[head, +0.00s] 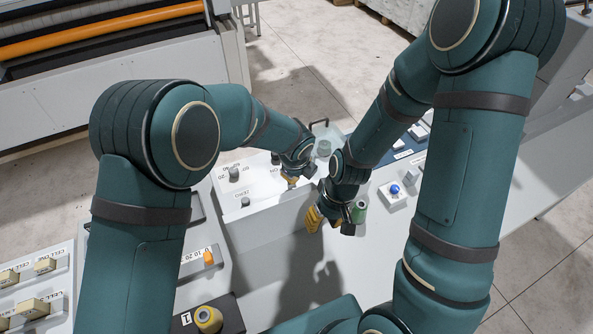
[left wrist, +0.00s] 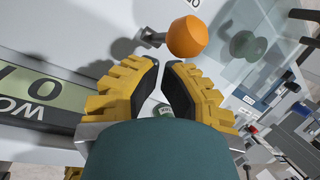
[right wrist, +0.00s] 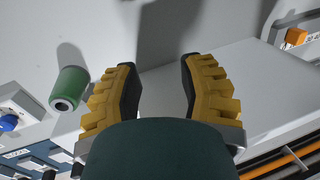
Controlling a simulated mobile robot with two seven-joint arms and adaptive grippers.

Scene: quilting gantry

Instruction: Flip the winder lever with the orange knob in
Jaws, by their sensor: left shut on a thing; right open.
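The orange knob (left wrist: 187,37) sits on a short dark metal lever arm (left wrist: 152,38) against a pale panel in the left wrist view. My left gripper (left wrist: 165,66) has its fingertips close together just below the knob in that view; the knob shows beyond the tips, and what is between the pads cannot be made out. In the head view my left gripper (head: 291,182) is at the light machine box, where the knob cannot be told apart. My right gripper (head: 330,220) is open and empty above the pale surface; it also shows in the right wrist view (right wrist: 160,62).
A green spool (right wrist: 70,88) stands beside my right gripper, also in the head view (head: 360,211). A blue button box (head: 395,192) is right of it. The light box (head: 250,215) carries labelled grey knobs. A panel with an orange pointer (head: 208,257) lies nearer me.

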